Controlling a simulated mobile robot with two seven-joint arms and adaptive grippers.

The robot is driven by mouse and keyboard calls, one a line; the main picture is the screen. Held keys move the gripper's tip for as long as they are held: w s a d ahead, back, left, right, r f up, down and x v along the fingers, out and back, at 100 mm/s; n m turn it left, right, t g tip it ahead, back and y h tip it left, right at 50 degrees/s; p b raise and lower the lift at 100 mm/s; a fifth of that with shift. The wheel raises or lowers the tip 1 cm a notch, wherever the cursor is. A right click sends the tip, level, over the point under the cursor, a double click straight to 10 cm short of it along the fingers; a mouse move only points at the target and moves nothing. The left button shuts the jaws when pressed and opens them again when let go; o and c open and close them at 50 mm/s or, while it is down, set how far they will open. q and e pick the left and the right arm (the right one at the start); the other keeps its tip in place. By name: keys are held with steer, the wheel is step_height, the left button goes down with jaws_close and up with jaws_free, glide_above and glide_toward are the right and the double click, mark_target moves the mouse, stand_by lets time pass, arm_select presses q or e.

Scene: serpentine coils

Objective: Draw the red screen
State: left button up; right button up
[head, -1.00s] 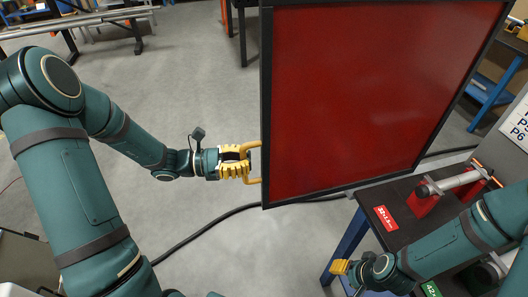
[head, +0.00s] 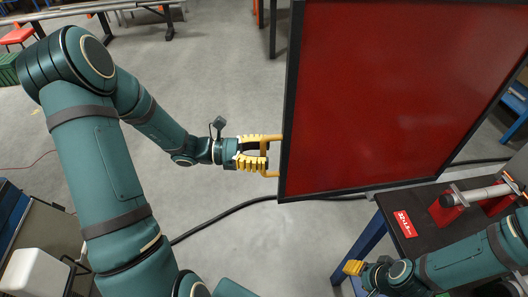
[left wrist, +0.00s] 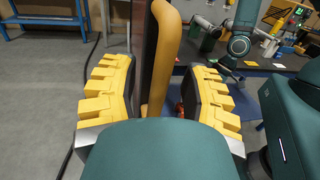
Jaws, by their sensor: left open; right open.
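The red screen (head: 390,95) is a large dark-framed red panel standing upright at the right of the head view. A yellow bar handle (head: 270,174) is on its left edge. My left gripper (head: 265,154) is open at that handle. In the left wrist view the handle (left wrist: 160,55) rises between the two spread yellow fingers (left wrist: 158,95), with a gap on each side. My right gripper (head: 352,268) is open and empty at the lower right, over the front left of the dark bench. Its fingers show small.
The dark bench (head: 435,232) with blue legs stands at the right, with a red label and a metal bar on red blocks (head: 480,195). A black cable (head: 225,218) crosses the grey floor.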

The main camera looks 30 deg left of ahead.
arm_select(q)
steer(key=v, duration=1.1)
steer(key=shift+s+a, duration=0.2)
steer(key=shift+a, duration=0.15)
steer(key=s+d+f+m+g+y+b, duration=0.1)
steer(key=d+f+m+g+y, duration=0.1)
steer(key=d+f+m+y, duration=0.4)
steer(key=s+d+f+m+g+y+b, duration=0.2)
steer(key=d+f+m+y, duration=0.4)
steer(key=d+f+m, duration=0.9)
step_height(320, 180, down, 7)
steer(key=d+g, duration=0.1)
steer(key=d, duration=0.1)
steer(key=shift+s+d+g, duration=0.3)
steer(key=shift+s+d, duration=0.05)
